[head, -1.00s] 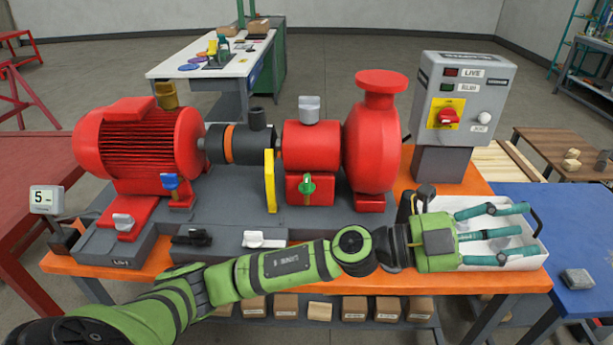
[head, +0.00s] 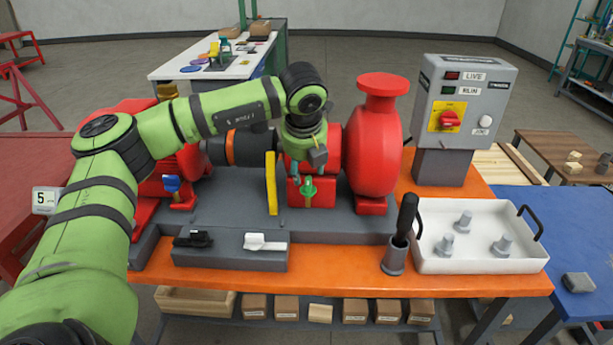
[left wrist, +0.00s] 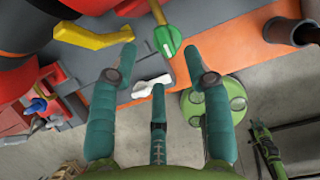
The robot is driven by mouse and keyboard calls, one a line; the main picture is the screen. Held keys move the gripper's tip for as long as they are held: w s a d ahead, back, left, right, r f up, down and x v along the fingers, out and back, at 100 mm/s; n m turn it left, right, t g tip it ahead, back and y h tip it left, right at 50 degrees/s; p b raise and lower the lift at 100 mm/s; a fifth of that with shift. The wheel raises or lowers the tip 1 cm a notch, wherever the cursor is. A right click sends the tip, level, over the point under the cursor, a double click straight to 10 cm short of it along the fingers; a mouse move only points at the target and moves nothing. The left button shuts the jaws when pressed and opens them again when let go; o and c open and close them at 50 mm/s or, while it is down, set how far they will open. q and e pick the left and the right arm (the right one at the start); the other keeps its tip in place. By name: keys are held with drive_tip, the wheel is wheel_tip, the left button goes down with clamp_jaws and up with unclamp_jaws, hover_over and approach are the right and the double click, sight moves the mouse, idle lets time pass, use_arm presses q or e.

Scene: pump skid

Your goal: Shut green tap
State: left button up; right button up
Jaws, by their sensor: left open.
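The green tap (head: 308,188) sits on the front of the red block between the yellow lever and the red pump, its handle roughly upright. It also shows in the left wrist view (left wrist: 168,42), just beyond my fingertips. My left gripper (left wrist: 160,62) is open and empty, its teal fingers spread towards the tap with a gap to it. My right gripper is not in view.
A yellow lever (head: 271,183) stands close left of the tap. A white lever (head: 264,242) and a black lever (head: 193,239) are on the grey box in front. A black-handled tool in a holder (head: 394,262) and a white tray (head: 478,266) stand at right.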

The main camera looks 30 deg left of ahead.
sight(306, 181)
use_arm(q)
drive_tip(key=shift+p+x, duration=0.7)
drive_tip(key=shift+x, duration=1.9)
clamp_jaws()
